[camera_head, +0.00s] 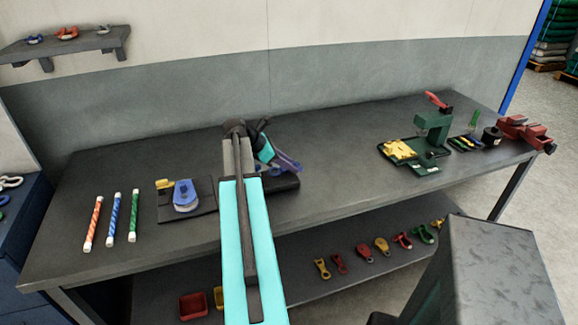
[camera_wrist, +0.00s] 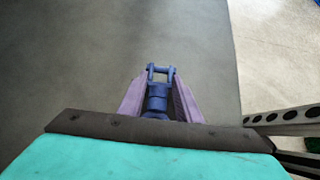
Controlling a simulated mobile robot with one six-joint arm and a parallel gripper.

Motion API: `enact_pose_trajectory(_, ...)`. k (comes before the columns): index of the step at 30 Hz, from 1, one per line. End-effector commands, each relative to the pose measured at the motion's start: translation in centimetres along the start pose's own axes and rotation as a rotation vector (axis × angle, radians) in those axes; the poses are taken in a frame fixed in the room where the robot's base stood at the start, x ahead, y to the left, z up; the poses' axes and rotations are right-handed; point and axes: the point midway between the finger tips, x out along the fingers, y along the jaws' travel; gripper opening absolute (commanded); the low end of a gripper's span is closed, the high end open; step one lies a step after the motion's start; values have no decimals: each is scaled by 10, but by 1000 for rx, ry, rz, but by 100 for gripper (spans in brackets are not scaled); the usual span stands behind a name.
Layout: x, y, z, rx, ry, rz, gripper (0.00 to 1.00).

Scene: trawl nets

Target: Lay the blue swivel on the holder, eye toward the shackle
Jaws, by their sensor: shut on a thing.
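My gripper (camera_wrist: 158,92) has purple fingers shut on the blue swivel (camera_wrist: 157,97). In the wrist view the swivel lies between the fingers, with its forked end pointing up the picture, away from the wrist. In the head view my gripper (camera_head: 288,163) is over the middle of the bench, right of my turquoise arm. A dark block (camera_head: 287,184), perhaps the holder, lies below it, partly hidden by my arm. Small blue parts show near the fingers there; I cannot tell whether they belong to the swivel. The shackle is not clearly identifiable.
Left of my arm, a dark plate (camera_head: 203,210) bears a blue rounded piece (camera_head: 186,194) and a yellow part. Three striped rods (camera_head: 115,218) lie farther left. A green press (camera_head: 432,130) and red vise (camera_head: 526,132) stand at right. Bench between is clear.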

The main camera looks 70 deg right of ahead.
Motion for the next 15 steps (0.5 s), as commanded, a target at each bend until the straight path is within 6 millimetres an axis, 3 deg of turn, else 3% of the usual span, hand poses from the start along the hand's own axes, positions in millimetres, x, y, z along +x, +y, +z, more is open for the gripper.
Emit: enact_pose_trajectory(15,7,0,-7,1,-1,1,0)
